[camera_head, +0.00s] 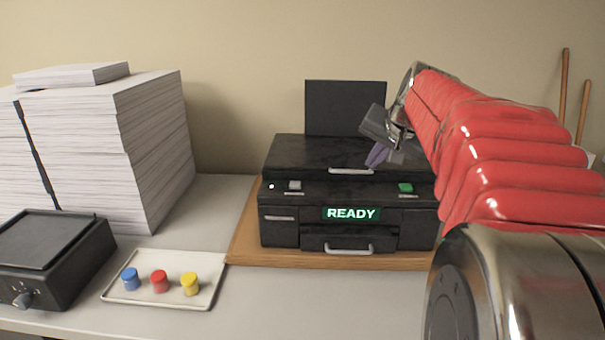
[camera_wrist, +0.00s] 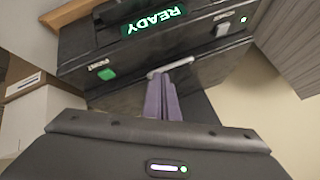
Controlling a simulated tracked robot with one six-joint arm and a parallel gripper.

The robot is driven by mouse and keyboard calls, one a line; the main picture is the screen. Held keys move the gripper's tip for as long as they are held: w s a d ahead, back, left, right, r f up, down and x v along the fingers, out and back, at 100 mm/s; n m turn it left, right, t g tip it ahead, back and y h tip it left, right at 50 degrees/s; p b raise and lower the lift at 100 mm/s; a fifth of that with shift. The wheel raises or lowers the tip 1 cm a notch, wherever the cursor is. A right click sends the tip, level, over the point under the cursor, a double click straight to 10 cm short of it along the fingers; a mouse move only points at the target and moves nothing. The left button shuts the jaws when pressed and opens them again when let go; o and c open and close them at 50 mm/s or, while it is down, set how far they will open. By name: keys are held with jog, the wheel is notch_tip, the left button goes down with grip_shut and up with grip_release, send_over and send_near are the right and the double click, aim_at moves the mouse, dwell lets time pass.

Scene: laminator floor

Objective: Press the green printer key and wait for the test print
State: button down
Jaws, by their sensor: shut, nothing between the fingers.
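The black printer (camera_head: 285,225) stands on a wooden board on the table, with a lit display (camera_head: 351,213) reading READY. The green key (camera_head: 405,187) is on the right of its front panel in the head view. In the wrist view, which is turned over, the green key (camera_wrist: 107,74) shows left of my fingers and the display (camera_wrist: 154,20) near the top. My gripper (camera_head: 374,158) is shut and empty, its purple fingers above the printer's top, left of and above the key, apart from it. The wrist view shows the fingers (camera_wrist: 161,88) close together near a silver handle.
A grey key (camera_head: 295,185) and a small green light sit on the panel's left. A tray (camera_head: 212,300) with blue, red and yellow pots lies left of the board (camera_head: 245,240). Tall paper stacks (camera_head: 150,150) and a black device (camera_head: 50,255) stand farther left.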

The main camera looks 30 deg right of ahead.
aim_at(408, 188)
jog(key=d+r+m+h, duration=0.1)
jog(key=d+r+m, duration=0.1)
jog(key=d, duration=1.1)
jog(key=shift+w+m, duration=0.15)
jog(key=shift+m, duration=0.25)
jog(key=shift+f, duration=0.15)
jog(key=shift+f, duration=4.3)
jog(key=shift+f, duration=0.35)
